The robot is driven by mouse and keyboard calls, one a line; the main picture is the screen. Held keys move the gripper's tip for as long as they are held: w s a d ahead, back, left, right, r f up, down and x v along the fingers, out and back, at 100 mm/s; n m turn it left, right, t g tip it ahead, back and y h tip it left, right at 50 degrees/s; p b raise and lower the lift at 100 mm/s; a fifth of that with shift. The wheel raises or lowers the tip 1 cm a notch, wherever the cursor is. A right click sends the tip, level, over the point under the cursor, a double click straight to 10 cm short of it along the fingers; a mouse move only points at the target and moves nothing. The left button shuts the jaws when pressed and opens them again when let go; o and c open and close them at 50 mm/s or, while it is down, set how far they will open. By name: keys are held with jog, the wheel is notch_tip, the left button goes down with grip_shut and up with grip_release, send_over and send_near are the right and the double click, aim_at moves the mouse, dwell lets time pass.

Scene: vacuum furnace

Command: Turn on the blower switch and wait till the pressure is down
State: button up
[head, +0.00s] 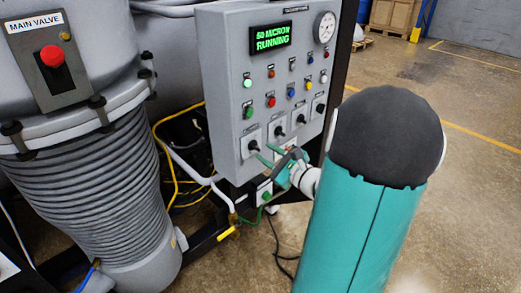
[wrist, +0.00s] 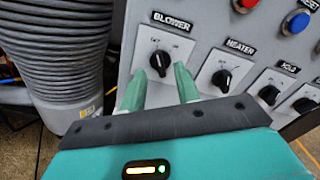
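The blower switch (wrist: 160,61) is a black rotary knob on a white plate under a BLOWER label, at the lower left of the grey control panel (head: 225,85). In the head view the switch (head: 253,145) is the leftmost of the bottom row. My gripper (wrist: 163,74) is open, its two green fingers on either side of the knob, with gaps visible; contact is not clear. In the head view my gripper (head: 264,153) is at the panel's lower edge. The green display (head: 271,38) seems to read 50 MICRON, RUNNING. The round gauge (head: 325,27) is too small to read.
The heater knob (wrist: 222,78) and hold knob (wrist: 268,94) sit close to the right of the blower switch. A ribbed grey column (head: 95,205) and yellow hoses are left of the panel. A red main valve button (head: 52,56) is upper left. Open floor lies right.

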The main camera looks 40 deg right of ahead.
aim_at(258, 147)
jog(key=shift+w+a, duration=0.1)
jog(key=shift+w, duration=1.55)
grip_shut()
jog(key=shift+m, duration=0.3)
jog(key=m, duration=1.1)
jog(key=shift+d, duration=0.3)
jog(key=shift+m, duration=0.3)
